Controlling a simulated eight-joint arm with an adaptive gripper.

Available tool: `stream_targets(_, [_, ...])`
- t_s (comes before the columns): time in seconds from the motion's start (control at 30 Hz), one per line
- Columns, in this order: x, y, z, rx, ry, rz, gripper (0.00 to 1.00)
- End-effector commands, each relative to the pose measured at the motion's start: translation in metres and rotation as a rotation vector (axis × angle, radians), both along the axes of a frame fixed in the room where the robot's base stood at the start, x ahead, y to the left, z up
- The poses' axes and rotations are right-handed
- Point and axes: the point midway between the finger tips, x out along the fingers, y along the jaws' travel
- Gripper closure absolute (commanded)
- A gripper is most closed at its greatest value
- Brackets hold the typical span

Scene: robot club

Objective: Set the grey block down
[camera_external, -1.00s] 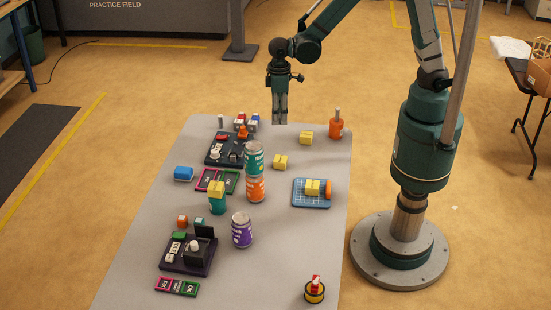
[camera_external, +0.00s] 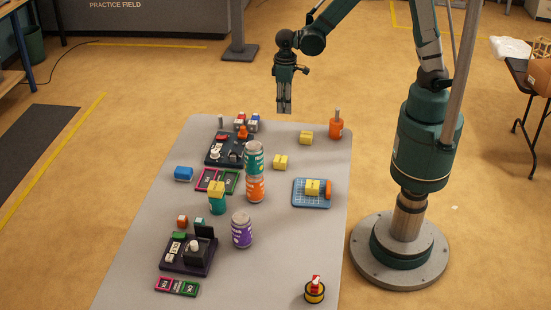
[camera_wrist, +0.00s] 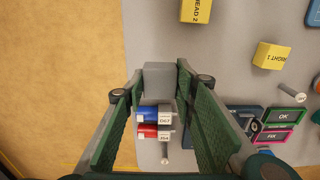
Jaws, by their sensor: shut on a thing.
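My gripper (camera_external: 284,106) hangs in the air above the far end of the grey table (camera_external: 265,285), fingers pointing down. In the wrist view my gripper (camera_wrist: 161,82) is shut on the grey block (camera_wrist: 159,76), which sits between the two green fingers at their tips. The block's plain grey face shows; its far side is hidden. In the external view the block cannot be told apart from the fingers. I see a clear gap between the fingertips and the tabletop.
Yellow blocks (camera_external: 306,138) (camera_external: 280,162) stand on the table's right half, near an orange bottle (camera_external: 336,128). Blue and red blocks (camera_wrist: 148,113) (camera_wrist: 147,131) lie below the grey block in the wrist view. Stacked cans (camera_external: 254,188) stand mid-table. Bare table shows at the front.

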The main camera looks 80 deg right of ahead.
Motion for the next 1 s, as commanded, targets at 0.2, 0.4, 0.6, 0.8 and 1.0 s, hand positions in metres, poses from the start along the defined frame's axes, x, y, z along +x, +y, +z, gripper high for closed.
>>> stream_targets(0.2, [0.001,0.000,-0.013,0.000,0.000,0.000,0.92])
stream_targets(0.4, [0.001,0.000,-0.039,0.000,0.000,0.001,0.92])
stream_targets(0.6, [0.001,0.000,-0.058,0.000,0.000,0.001,0.92])
stream_targets(0.8, [0.000,0.000,-0.062,0.000,0.000,0.001,0.92])
stream_targets(1.0, [0.000,0.000,-0.062,0.000,0.000,0.001,0.92])
